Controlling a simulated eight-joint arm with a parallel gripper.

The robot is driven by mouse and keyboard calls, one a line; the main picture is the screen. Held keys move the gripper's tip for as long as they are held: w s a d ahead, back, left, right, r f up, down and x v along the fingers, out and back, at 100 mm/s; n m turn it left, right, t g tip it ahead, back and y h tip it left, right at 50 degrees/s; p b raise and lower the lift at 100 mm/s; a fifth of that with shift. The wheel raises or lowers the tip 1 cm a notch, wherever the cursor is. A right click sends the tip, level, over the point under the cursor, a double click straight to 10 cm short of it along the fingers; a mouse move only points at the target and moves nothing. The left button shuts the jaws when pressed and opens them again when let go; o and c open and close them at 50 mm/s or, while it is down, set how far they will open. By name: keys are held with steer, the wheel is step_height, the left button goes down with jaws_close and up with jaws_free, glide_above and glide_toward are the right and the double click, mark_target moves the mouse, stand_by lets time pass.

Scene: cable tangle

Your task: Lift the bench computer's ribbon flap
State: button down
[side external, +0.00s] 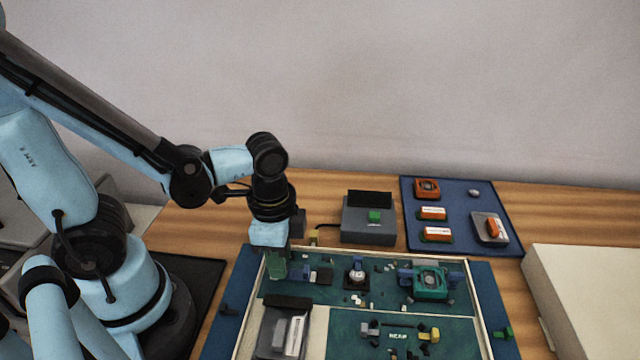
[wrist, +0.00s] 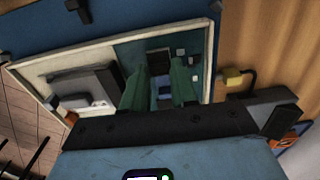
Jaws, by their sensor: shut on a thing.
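The bench computer (side external: 400,322) is a pale-framed tray with teal boards, lying on a blue mat. My gripper (side external: 277,270) points down at the upper left corner of its upper board. In the wrist view its green fingers (wrist: 160,92) are closed around a small blue part (wrist: 163,91), which looks like the ribbon flap. A dark square block (wrist: 159,62) sits just beyond the fingertips. In the side view the fingers hide most of the held part, and I cannot tell how far it is raised.
A grey box (side external: 368,222) with a green button stands behind the tray. A navy mat (side external: 462,240) with orange modules lies at the back right. A white box (side external: 590,300) stands at the right. A black and grey unit (side external: 282,330) fills the tray's front left.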

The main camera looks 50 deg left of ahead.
steer(key=shift+s+a+r+t+h, duration=0.1)
steer(key=shift+s+a+t+h, duration=0.1)
steer(key=shift+t+h, duration=0.35)
steer(key=shift+s+a+r+t+h, duration=0.1)
steer(key=shift+s+a+t+h, duration=0.05)
steer(key=shift+t+h, duration=0.4)
steer(key=c, duration=1)
jaws_free()
steer(key=shift+r, duration=0.1)
steer(key=v, duration=1.1)
steer(key=shift+r, duration=0.4)
